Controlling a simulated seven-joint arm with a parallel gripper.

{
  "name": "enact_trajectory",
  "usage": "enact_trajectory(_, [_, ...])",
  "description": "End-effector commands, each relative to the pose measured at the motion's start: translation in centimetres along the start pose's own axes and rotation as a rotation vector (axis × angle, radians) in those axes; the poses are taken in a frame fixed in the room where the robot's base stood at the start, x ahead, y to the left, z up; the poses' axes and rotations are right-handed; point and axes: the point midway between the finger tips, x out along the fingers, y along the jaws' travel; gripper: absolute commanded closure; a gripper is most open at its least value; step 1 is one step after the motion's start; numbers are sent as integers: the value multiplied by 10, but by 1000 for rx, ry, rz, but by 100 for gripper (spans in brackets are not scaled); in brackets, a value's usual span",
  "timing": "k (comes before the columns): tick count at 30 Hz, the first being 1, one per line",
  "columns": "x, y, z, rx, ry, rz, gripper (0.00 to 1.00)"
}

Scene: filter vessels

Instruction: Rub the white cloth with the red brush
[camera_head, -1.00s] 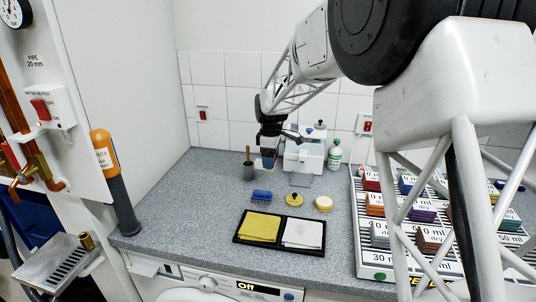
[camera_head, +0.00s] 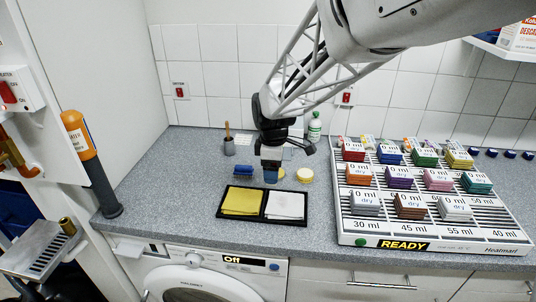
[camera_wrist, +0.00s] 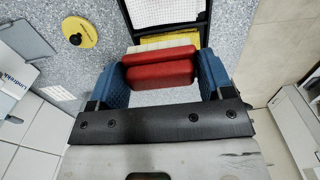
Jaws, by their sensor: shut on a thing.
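My gripper (camera_head: 271,174) hangs over the counter just behind the tray. In the wrist view its blue fingers (camera_wrist: 162,82) are shut on the red brush (camera_wrist: 160,73), one at each end. Pale bristles show along the brush's far side. The white cloth (camera_head: 286,206) lies flat in the right half of the black tray (camera_head: 264,214). It also shows at the top of the wrist view (camera_wrist: 165,12), beyond the brush. The brush cannot be made out in the head view. I cannot tell how high it is above the counter.
A yellow cloth (camera_head: 242,202) fills the tray's left half. A large rack of coloured stacks (camera_head: 432,236) stands right. The counter's front edge is close.

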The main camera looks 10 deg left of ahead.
Motion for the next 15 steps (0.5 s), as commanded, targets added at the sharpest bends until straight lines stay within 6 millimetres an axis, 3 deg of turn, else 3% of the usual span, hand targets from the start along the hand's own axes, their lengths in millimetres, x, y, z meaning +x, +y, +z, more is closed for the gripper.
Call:
enact_trajectory(4, [1,-9,5,0,0,0,45])
enact_trajectory(15, [2,-11,5,0,0,0,45])
